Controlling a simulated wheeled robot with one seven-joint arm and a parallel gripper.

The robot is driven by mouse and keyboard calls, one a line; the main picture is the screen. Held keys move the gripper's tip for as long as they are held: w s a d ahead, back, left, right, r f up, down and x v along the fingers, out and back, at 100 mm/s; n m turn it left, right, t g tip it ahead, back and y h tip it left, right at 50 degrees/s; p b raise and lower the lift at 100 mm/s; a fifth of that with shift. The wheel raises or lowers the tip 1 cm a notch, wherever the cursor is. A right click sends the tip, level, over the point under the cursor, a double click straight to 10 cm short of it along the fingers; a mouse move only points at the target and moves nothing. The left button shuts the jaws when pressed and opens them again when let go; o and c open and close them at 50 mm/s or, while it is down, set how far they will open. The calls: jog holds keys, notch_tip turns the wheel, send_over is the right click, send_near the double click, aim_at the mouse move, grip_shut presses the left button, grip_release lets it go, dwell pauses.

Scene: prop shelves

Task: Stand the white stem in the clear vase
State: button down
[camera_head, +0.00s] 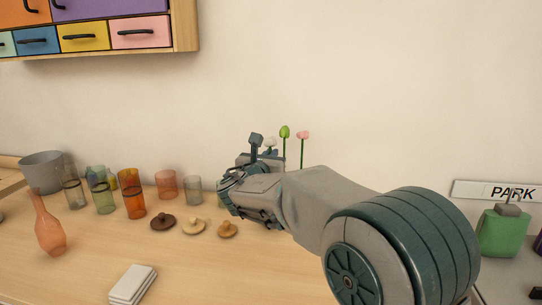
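A white flower head (271,142), which looks like the white stem, shows just above my gripper (233,190). Its lower part is hidden behind my gripper and wrist. A green bud on a stem (285,133) and a pink flower on a stem (302,136) stand upright just right of it, their lower ends hidden behind my arm. My gripper is above the back of the table, pointing left and away, and its fingers are too hidden to show whether they hold anything. I cannot make out a clear vase for certain; it may be behind my arm.
Several tinted glasses (131,194) and a grey pot (43,172) stand at the back left of the table (200,270). An orange bottle vase (49,230), knobbed lids (194,225) and white slabs (133,284) are nearer. A green dispenser (502,235) is at right. Drawers hang upper left.

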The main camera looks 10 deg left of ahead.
jog(key=shift+f, duration=0.45)
jog(key=c, duration=1.5)
grip_release()
jog(key=shift+c, duration=0.2)
jog(key=s+a, duration=0.1)
jog(key=s, duration=1.2)
jog(key=shift+s+a+b, duration=0.35)
jog(key=shift+a, duration=0.05)
